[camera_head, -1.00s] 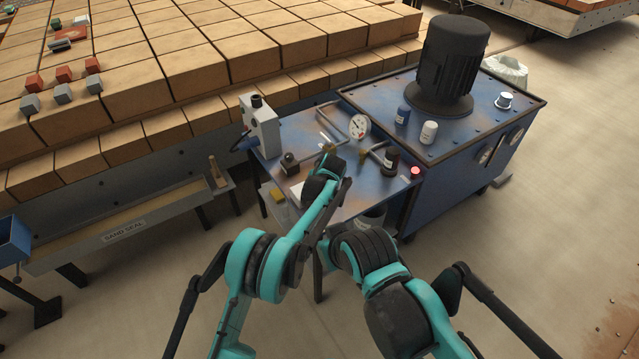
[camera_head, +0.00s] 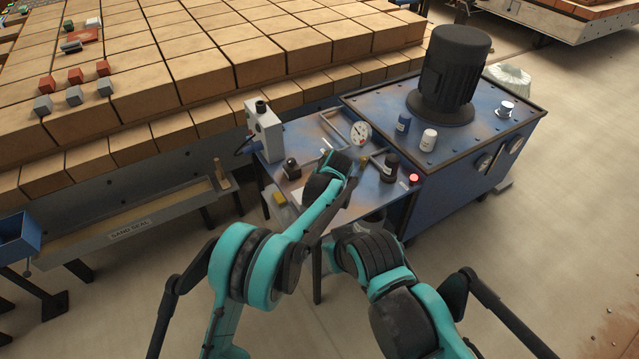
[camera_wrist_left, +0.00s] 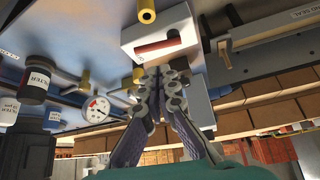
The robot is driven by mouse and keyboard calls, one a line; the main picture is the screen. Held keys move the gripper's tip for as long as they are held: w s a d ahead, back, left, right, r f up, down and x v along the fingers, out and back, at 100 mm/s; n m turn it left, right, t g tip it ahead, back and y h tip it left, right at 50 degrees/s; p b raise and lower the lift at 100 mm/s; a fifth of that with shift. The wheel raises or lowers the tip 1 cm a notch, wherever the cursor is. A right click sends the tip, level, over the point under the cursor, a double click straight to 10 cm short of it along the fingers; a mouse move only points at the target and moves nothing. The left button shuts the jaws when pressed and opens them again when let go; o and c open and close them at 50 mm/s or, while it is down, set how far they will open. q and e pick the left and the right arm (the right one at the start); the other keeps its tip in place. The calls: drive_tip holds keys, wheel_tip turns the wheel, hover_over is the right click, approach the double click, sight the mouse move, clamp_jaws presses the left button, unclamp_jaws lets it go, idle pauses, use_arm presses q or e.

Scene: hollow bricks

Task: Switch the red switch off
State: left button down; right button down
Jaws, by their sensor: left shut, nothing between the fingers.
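In the left wrist view a pale box face carries a red bar (camera_wrist_left: 158,47), which looks like the red switch, in a dark slot. My left gripper (camera_wrist_left: 165,78) is shut and empty, with its fingertips just below the box face in that view. I cannot tell whether they touch the box. In the head view my left arm reaches over the blue bench, and its own links hide the fingers and the red bar. My right arm is bent in front of the bench, and its gripper does not show.
A glowing red lamp (camera_head: 413,178) sits at the bench's right edge. A gauge (camera_head: 360,132), pipes and a black-capped part (camera_head: 391,166) stand close by. A grey control box (camera_head: 263,130) is at the left corner. A blue tank with a black motor (camera_head: 453,70) stands right.

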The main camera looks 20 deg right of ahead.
use_arm(q)
drive_tip(key=v, duration=0.4)
drive_tip(key=shift+d+p, duration=0.15)
drive_tip(key=shift+p, duration=0.2)
drive_tip(key=shift+s, duration=0.1)
